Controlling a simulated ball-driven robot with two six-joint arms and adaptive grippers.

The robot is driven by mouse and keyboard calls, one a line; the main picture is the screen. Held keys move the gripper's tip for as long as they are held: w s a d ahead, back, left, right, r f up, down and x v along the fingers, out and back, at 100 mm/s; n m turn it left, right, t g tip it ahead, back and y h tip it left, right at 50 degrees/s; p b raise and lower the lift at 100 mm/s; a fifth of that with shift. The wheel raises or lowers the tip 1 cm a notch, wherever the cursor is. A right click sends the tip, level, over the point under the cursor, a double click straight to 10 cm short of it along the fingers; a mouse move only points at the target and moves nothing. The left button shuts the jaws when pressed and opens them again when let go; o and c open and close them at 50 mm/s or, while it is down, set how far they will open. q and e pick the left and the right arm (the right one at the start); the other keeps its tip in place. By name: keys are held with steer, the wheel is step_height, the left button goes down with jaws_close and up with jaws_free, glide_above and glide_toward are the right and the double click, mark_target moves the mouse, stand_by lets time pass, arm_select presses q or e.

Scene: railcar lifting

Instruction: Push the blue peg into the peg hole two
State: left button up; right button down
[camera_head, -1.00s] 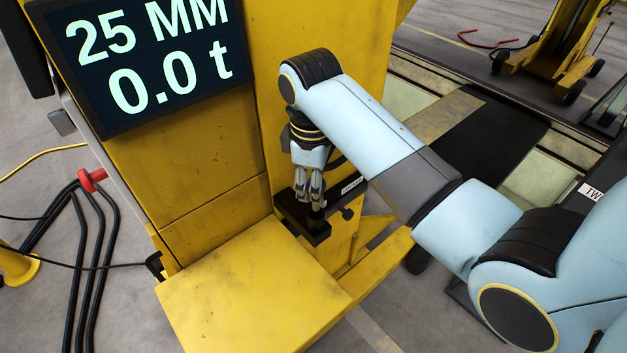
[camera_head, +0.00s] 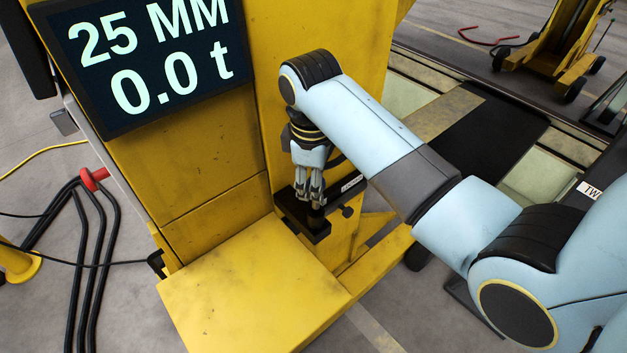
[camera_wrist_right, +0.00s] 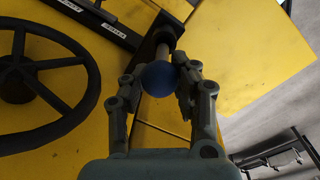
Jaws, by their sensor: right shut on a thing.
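The blue peg shows in the right wrist view as a round blue head (camera_wrist_right: 158,78) with a pale shaft (camera_wrist_right: 163,52) reaching to a dark bracket. My right gripper (camera_head: 311,200) is at the dark bracket (camera_head: 292,212) on the yellow machine, its fingers pointing down. In the right wrist view my right gripper (camera_wrist_right: 160,82) is shut on the blue head, one finger on each side. The peg is mostly hidden by the fingers in the head view. I cannot tell how deep the shaft sits or which hole it is at. My left gripper is not in view.
A display (camera_head: 150,60) on the machine reads 25 MM and 0.0 t. A yellow ledge (camera_head: 245,285) juts out below the bracket. A black handwheel (camera_wrist_right: 45,85) stands beside the gripper in the wrist view. Cables (camera_head: 85,260) lie at the left.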

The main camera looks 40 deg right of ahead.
mark_target(313, 206)
steer(key=shift+f+b, duration=0.85)
steer(key=shift+f, duration=1.45)
steer(key=c, duration=1)
jaws_free()
steer(key=shift+o, duration=0.2)
steer(key=r, duration=1.2)
steer(key=shift+s+a, duration=0.25)
steer(key=shift+a, duration=0.05)
